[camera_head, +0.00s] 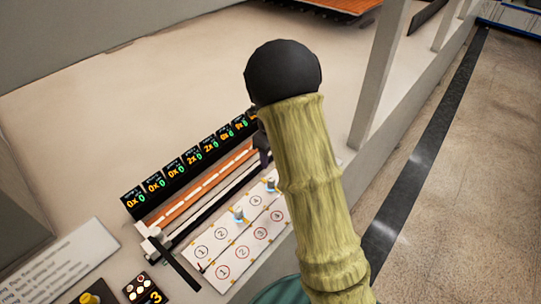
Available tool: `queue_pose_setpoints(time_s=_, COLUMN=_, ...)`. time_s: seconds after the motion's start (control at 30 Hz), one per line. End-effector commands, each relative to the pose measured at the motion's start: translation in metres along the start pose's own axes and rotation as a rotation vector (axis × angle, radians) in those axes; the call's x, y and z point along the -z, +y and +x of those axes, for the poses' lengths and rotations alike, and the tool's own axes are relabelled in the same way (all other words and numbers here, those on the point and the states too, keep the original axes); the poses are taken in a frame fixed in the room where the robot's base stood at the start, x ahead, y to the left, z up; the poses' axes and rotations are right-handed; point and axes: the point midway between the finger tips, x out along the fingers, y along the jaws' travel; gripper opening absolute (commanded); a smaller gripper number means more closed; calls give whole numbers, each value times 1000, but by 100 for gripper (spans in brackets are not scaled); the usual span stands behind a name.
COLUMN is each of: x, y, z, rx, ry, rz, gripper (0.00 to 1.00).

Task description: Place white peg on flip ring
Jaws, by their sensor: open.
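A white board (222,251) with two rows of numbered circles lies at lower centre. One small pale peg-like piece (238,215) stands upright near its upper edge, with a bluish base. A second similar piece (270,184) stands farther up and right, close to my arm. Both are small, so I cannot tell which is the white peg, nor pick out the flip ring. My arm, in a yellow-green sleeve with a black rounded joint, crosses the middle and hides what is behind it. My gripper does not show.
A row of black displays (187,166) with orange and green figures runs behind an orange strip and a dark rail. A numbered button panel (146,289) and a yellow knob (90,298) are at lower left. Grey posts (379,70) stand right of my arm.

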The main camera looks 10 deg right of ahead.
Motion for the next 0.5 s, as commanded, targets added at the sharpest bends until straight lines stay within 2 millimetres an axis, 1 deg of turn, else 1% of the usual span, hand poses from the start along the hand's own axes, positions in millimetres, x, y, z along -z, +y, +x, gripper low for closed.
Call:
queue_pose_setpoints(time_s=0.27, x=2, y=1, z=-1, rx=0, ry=-2, rz=-20, gripper=46)
queue_pose_setpoints(time_s=0.37, x=8, y=5, z=-5, rx=2, ry=-9, rz=-102, gripper=46)
queue_pose_setpoints(time_s=0.47, x=19, y=12, z=-12, rx=9, ry=-21, rz=-257, gripper=46)
queue_pose_setpoints(time_s=0.5, x=24, y=16, z=-16, rx=15, ry=-27, rz=-336, gripper=46)
